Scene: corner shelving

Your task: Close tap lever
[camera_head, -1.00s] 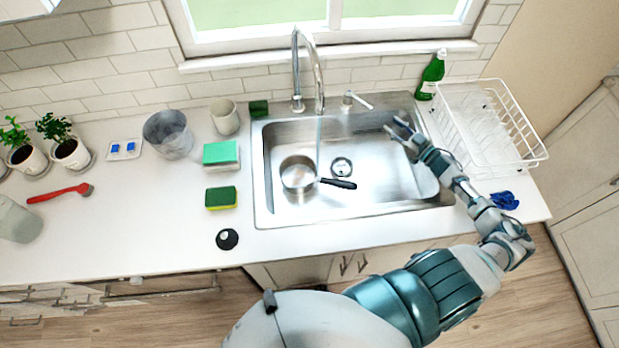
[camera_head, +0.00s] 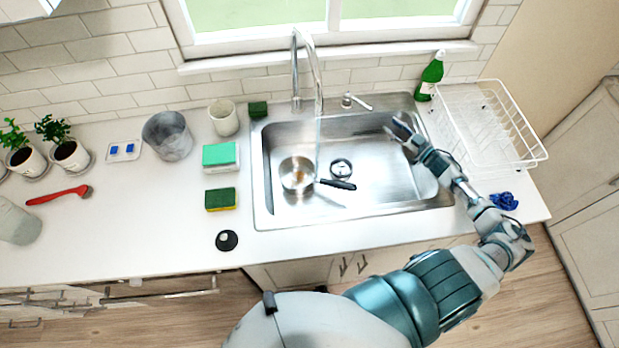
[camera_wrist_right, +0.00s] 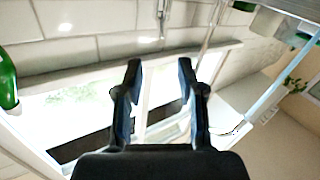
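The chrome tap (camera_head: 305,70) stands behind the sink, and a thin stream of water runs down from its spout. The tap lever (camera_head: 355,101) is on a small base right of the tap and points to the right. My right gripper (camera_head: 399,130) is over the right part of the sink, in front and to the right of the lever, apart from it. In the wrist view my right gripper (camera_wrist_right: 158,80) has its two fingers spread with nothing between them. My left gripper is not in view.
The sink (camera_head: 385,190) holds a pan (camera_head: 297,175) with a black handle. A green bottle (camera_head: 430,76) and white dish rack (camera_head: 530,155) stand at the right. Sponges, cups and plants are on the counter at the left. The window sill is behind the tap.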

